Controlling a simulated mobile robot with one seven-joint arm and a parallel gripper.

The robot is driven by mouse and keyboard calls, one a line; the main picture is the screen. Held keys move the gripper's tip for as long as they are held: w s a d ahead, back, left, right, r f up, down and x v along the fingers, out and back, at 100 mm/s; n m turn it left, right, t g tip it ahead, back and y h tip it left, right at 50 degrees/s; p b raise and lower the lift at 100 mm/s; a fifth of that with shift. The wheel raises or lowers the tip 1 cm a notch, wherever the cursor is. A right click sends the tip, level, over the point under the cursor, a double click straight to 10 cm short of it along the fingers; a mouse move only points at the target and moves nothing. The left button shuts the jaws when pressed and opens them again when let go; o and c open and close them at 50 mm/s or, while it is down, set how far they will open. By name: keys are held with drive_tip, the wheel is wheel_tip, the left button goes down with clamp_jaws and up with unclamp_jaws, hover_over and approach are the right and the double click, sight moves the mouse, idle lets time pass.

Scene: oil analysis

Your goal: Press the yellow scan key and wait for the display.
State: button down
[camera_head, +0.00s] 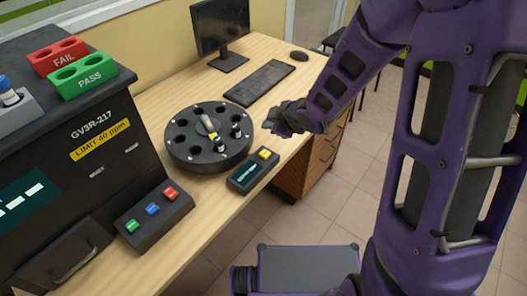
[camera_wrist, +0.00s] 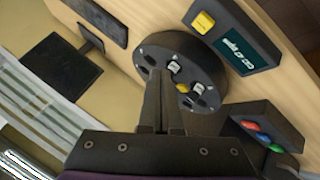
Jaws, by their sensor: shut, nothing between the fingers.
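The yellow scan key (camera_head: 264,154) sits on a small dark box with a display (camera_head: 247,174), near the table's edge right of the round carousel. In the wrist view the yellow key (camera_wrist: 204,22) and the lit display (camera_wrist: 238,54) show at the upper right; light characters are on the display, too small to read surely. My gripper (camera_head: 272,124) is above the table's right edge, behind the key and apart from it in the head view. In the wrist view its fingers (camera_wrist: 162,78) are together and empty, pointing toward the carousel.
The black carousel (camera_head: 190,152) holds a few vials and a yellow-marked piece. An analyser (camera_head: 85,110) with FAIL and PASS racks (camera_head: 82,80) stands left, with a button box (camera_head: 150,222) in front. A monitor (camera_head: 220,25), keyboard (camera_head: 259,82) and mouse (camera_head: 299,56) are at the back.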

drive_tip(key=b, duration=0.6)
hover_over(268, 155)
wheel_tip(268, 155, down, 7)
drive_tip(key=shift+r, duration=0.15)
drive_tip(key=shift+f, duration=1.05)
idle(0.9)
drive_tip(key=shift+f, duration=0.4)
drive_tip(key=shift+f, duration=0.55)
idle(0.5)
drive_tip(key=shift+r, duration=0.15)
drive_tip(key=shift+r+p, duration=0.5)
drive_tip(key=shift+r, duration=0.3)
